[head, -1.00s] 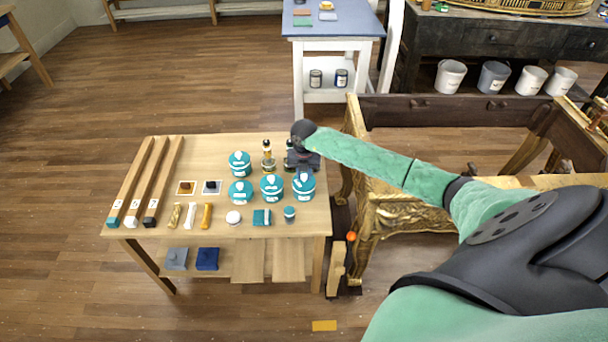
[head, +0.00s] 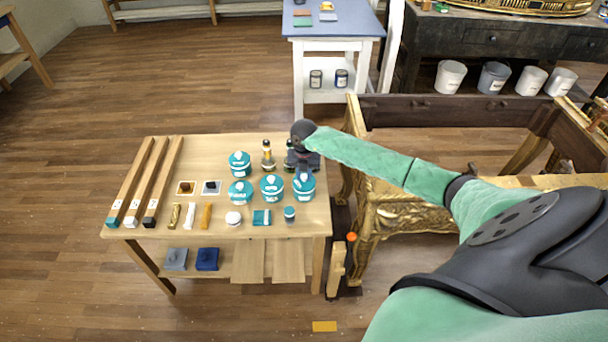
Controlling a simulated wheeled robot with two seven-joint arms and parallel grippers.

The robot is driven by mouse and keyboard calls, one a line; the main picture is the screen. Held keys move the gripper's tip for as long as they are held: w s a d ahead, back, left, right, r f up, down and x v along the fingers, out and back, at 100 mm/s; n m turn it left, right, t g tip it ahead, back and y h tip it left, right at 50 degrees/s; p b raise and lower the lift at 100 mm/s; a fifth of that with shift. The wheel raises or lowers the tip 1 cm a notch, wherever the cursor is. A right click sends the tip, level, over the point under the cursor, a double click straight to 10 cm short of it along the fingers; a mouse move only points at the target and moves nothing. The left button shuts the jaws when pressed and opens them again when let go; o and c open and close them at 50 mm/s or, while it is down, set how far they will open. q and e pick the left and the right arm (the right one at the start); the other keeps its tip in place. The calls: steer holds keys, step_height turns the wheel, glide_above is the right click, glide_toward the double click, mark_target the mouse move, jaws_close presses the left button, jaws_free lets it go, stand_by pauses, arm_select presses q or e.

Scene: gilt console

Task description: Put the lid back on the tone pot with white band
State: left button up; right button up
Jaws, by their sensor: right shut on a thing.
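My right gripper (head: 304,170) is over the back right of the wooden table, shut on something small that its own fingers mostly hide. Directly below it is a teal pot (head: 304,189) with a pale top, its upper part partly covered. I cannot tell whether the held thing touches this pot. Similar teal pots with white marks stand beside it: one in the middle (head: 272,188), one to its left (head: 240,193), one behind (head: 239,163). The white band is too small to make out with certainty. My left gripper is not in view.
Wooden bars (head: 145,185) lie at the left. The gilt console (head: 385,205) stands close at the right.

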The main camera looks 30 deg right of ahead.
steer(key=shift+f+b, duration=0.2)
steer(key=shift+b, duration=0.2)
stand_by(0.9)
stand_by(0.4)
steer(key=o, duration=1)
steer(key=shift+o, duration=0.6)
steer(key=o, duration=0.4)
steer(key=shift+r, duration=0.15)
steer(key=shift+r+p, duration=1.5)
steer(key=shift+r, duration=1.9)
